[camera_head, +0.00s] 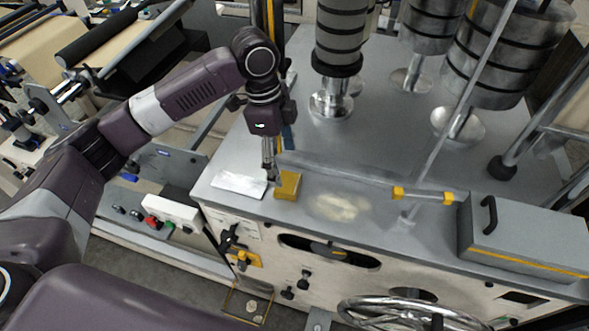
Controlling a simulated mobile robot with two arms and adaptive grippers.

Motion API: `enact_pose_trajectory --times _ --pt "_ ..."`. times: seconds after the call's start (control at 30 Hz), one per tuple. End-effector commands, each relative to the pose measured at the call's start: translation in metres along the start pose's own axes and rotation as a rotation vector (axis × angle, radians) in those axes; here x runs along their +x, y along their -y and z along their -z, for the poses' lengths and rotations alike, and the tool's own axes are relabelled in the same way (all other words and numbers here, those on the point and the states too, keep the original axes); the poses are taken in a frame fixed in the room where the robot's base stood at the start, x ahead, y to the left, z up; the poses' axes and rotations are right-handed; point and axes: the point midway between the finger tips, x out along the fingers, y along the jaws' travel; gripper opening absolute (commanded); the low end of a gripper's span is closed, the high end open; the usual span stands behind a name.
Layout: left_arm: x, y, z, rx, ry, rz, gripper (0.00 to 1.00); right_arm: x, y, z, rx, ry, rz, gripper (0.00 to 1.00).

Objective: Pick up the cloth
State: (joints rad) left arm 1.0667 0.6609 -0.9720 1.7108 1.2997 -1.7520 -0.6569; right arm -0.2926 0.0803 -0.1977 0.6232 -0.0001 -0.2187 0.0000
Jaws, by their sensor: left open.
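My left gripper (268,164) points down over the front left part of the grey machine top (420,165). It is open, and its fingers look narrow from this angle. A small yellow folded piece (288,185), which may be the cloth, lies just right of and in front of the fingertips. A flat white piece (239,184) lies to their left, near the front edge. I cannot tell for sure which of the two is the cloth. Nothing shows between the fingers. My right gripper is not in view.
A pale smear (338,207) marks the top right of the yellow piece. A low rail (350,175) runs behind it toward a grey box (525,230). Ringed metal cylinders (340,45) stand behind. A handwheel (410,314) and knobs are on the front panel.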

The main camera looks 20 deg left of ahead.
Motion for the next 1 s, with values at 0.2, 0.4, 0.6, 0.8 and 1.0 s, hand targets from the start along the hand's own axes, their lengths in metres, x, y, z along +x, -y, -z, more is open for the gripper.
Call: enact_pose_trajectory --times 0.2,0.4,0.6,0.8,1.0 --pt "0.002 0.000 -0.003 0.006 0.006 -0.007 0.72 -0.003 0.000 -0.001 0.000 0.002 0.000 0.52" --pt "0.024 -0.001 -0.002 0.006 0.005 -0.007 0.72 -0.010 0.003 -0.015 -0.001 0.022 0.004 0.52" --pt "0.052 -0.001 -0.002 0.007 0.005 -0.007 0.72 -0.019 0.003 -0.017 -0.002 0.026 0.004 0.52" --pt "0.070 0.000 -0.003 0.007 0.006 -0.004 0.72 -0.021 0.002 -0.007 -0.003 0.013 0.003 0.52" --pt "0.071 0.000 -0.003 0.007 0.005 -0.003 0.72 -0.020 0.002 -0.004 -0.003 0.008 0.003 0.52"
